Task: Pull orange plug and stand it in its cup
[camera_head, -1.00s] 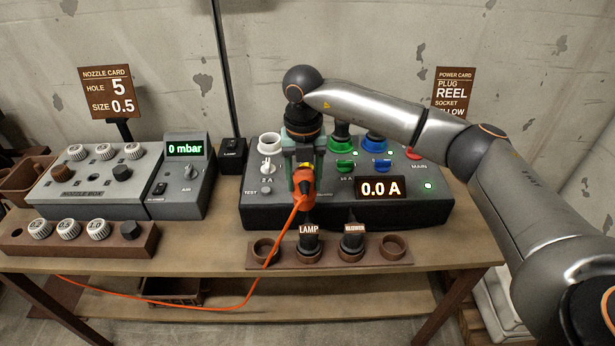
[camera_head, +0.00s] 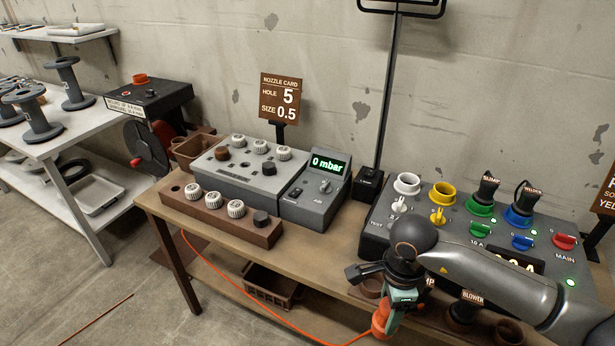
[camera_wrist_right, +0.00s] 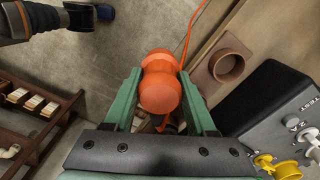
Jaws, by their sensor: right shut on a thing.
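My right gripper (camera_head: 392,308) is shut on the orange plug (camera_head: 380,325) and holds it in front of the table's edge. In the right wrist view the orange plug (camera_wrist_right: 160,88) sits between the green fingers, with its orange cord running up. An empty brown cup (camera_wrist_right: 228,66) is to the right of it there, apart from it. In the head view that cup (camera_head: 371,287) is partly behind my gripper. The white socket (camera_head: 406,184) and yellow socket (camera_head: 442,194) on the power box are empty. A dark arm part, seemingly my left one, shows at top left in the wrist view.
A black plug labelled BLOWER (camera_head: 466,308) and another empty cup (camera_head: 508,333) stand farther right in the rack. The nozzle box (camera_head: 240,180) and nozzle rack (camera_head: 218,218) are at left on the table. A reel (camera_head: 148,150) stands beyond. The orange cord hangs below the table's front.

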